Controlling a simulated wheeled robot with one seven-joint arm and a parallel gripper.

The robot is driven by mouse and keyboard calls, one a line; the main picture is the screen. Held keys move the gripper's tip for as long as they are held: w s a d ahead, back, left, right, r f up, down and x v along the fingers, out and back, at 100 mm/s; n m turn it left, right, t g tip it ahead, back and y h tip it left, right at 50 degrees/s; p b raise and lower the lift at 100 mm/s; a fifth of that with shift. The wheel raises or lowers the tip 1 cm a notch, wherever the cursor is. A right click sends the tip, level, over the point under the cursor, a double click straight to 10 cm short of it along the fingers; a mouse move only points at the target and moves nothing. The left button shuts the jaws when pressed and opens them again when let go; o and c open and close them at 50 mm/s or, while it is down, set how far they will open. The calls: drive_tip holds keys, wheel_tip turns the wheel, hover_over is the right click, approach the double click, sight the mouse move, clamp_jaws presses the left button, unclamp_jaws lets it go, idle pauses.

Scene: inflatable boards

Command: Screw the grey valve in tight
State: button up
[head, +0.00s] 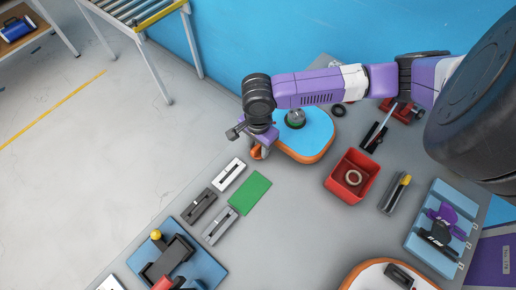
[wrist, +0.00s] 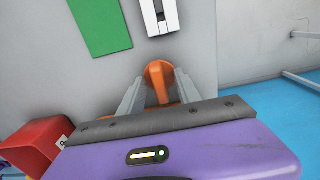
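The grey valve (head: 296,117) sits on the blue top of an orange-edged board (head: 316,128), beneath my arm in the head view. How far it is screwed in is too small to tell. My gripper (head: 258,151) is left of the valve, at the board's left end and apart from the valve. A rounded orange piece (wrist: 158,76) lies between my two fingers (wrist: 159,82) in the wrist view. The fingers stand apart on either side of it; whether they press on it is unclear. Its lower part is hidden by my gripper.
A green mat (head: 250,192) and slotted blocks (head: 229,175) lie below my gripper. A red bin (head: 340,187) with a ring inside stands to the right. A blue fixture (head: 204,264) is at lower left. Open floor (head: 80,160) lies beyond the table's left edge.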

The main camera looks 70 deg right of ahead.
clamp_jaws()
idle(0.3)
